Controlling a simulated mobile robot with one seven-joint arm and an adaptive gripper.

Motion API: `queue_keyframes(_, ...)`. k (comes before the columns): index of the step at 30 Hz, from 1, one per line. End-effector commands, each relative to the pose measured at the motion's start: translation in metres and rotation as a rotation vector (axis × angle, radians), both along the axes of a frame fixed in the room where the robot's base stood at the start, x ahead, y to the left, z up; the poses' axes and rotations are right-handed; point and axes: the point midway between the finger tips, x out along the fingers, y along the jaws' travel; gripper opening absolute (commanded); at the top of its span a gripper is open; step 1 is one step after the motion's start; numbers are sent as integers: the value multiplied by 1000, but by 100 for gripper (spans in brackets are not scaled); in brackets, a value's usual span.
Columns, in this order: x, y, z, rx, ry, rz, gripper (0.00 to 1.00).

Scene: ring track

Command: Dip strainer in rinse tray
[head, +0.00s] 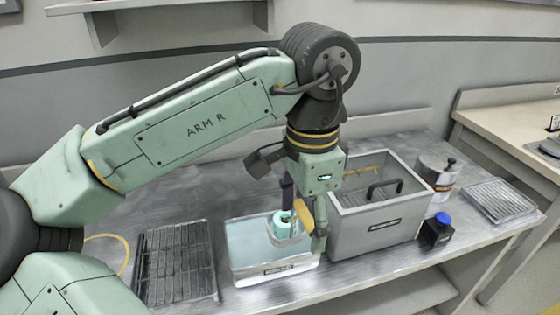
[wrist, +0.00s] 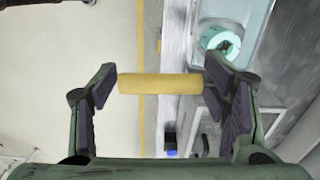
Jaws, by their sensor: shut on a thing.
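My gripper (head: 304,214) is shut on the yellow handle of the strainer; the handle (wrist: 160,84) lies between both finger pads in the wrist view. The strainer's basket (head: 284,238) shows at the right part of the rinse tray (head: 240,275), a pale open tray with bluish liquid. A teal ring (head: 282,222) sits in the basket, and it also shows in the wrist view (wrist: 222,42). The basket appears low over or in the liquid; I cannot tell how deep. My fingers partly hide the strainer and handle in the head view.
A grey tank (head: 375,225) with a black handle stands close right of the tray. A black box with a blue knob (head: 438,228), a metal canister (head: 436,175) and a small rack (head: 500,200) lie further right. A dark wire rack (head: 178,262) lies left of the tray.

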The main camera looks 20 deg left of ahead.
Motion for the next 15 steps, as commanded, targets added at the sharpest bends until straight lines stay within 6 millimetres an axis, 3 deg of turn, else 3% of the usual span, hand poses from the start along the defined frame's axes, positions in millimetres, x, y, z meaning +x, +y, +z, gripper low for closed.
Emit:
queue_keyframes(1, 9, 13, 13, -3, 0, -2, 13)
queue_keyframes(6, 28, 41, 12, -1, 0, -33, 13)
queue_keyframes(15, 33, 51, 3, 0, -2, -46, 13)
